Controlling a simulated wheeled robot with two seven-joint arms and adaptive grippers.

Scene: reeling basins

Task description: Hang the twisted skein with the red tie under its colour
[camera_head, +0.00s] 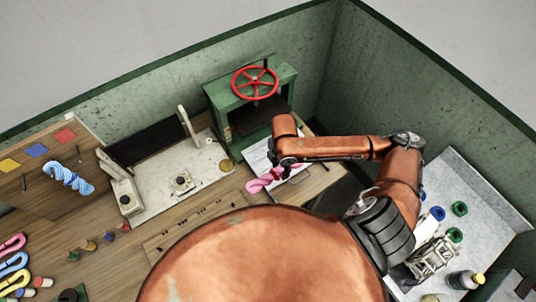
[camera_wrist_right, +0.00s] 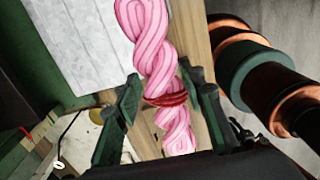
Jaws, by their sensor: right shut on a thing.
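A pink twisted skein (camera_head: 264,180) with a dark red tie is held by my right gripper (camera_head: 287,160) above the bench, beside the green press. In the right wrist view, the skein (camera_wrist_right: 147,38) runs between the fingers of the right gripper (camera_wrist_right: 163,108), with the red tie (camera_wrist_right: 166,99) at the grip. A wooden board (camera_head: 40,195) at the left bears a red patch (camera_head: 64,135), a blue patch (camera_head: 36,151) and a yellow patch (camera_head: 9,165). A blue and white twisted skein (camera_head: 68,178) is on the board below the patches.
A green press (camera_head: 222,98) with a red handwheel (camera_head: 255,69) stands at the back. A pale basin unit with upright posts (camera_head: 160,178) lies between board and press. Loose looped skeins (camera_head: 13,262) lie front left. A grey table (camera_head: 480,205) with jars is at right.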

